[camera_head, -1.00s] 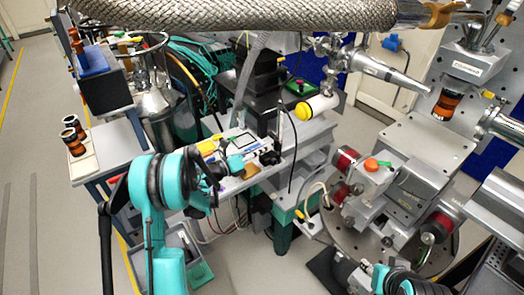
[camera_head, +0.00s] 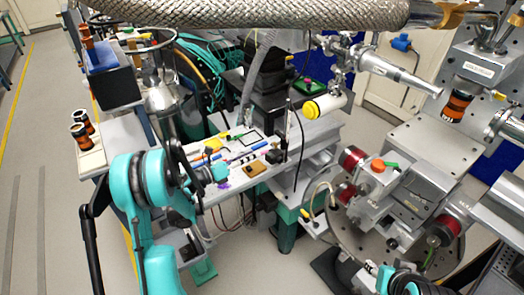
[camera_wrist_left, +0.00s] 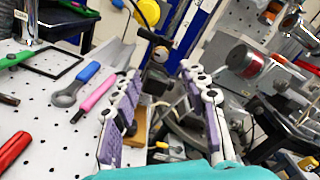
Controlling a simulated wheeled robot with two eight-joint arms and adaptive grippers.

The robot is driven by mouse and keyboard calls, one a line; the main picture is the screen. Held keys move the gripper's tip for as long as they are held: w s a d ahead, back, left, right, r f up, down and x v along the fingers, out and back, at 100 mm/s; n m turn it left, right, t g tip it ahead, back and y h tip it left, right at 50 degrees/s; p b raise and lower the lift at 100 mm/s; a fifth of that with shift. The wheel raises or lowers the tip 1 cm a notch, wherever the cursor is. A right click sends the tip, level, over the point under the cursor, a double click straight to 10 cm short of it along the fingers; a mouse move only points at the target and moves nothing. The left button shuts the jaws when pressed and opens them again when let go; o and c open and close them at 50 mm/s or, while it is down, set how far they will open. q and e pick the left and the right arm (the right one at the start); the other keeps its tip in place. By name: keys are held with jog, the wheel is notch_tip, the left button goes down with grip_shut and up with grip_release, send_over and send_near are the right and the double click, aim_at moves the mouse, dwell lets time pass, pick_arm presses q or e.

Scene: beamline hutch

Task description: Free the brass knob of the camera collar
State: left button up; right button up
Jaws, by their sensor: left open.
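A small round brownish knob-like end (camera_wrist_left: 160,53) shows beyond my open fingers in the left wrist view, beside a dark clamp. It may be the brass knob; the collar itself is not clear. In the head view a dark clamp on a thin post (camera_head: 275,156) stands at the right end of the perforated board, and no knob can be made out there. My left gripper (camera_head: 208,182) is over the board's front left edge, apart from the clamp. Its purple-padded fingers (camera_wrist_left: 163,108) are spread and empty. Only part of my right arm (camera_head: 400,282) shows at the bottom right.
The perforated board (camera_wrist_left: 55,150) holds a blue-handled tool (camera_wrist_left: 70,95), a pink pen (camera_wrist_left: 97,93) and other hand tools. Round-stage machinery (camera_head: 375,205) fills the right. Open floor lies at the left.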

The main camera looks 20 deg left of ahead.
pick_arm(q)
jog(key=shift+v, duration=1.85)
notch_tip(320, 180, up, 21)
jog(key=a+n+t+y, duration=0.3)
jog(key=n+t+y, duration=0.2)
jog(key=n+y, duration=1.3)
jog(key=s+d+f+n+g+h, duration=0.2)
jog(key=s+d+f+n+g, duration=0.2)
jog(key=s, duration=0.5)
jog(key=s+d+f+n+g+h, duration=0.2)
jog(key=s+d+f+n+g, duration=0.2)
jog(key=s+f+n, duration=0.4)
jog(key=s+d+f+n+g+h, duration=0.3)
jog(key=s+d+f+n, duration=0.3)
jog(key=s, duration=0.3)
jog(key=shift+s+d+f+g, duration=0.25)
jog(key=shift+s+f+g, duration=0.1)
jog(key=shift+g, duration=0.25)
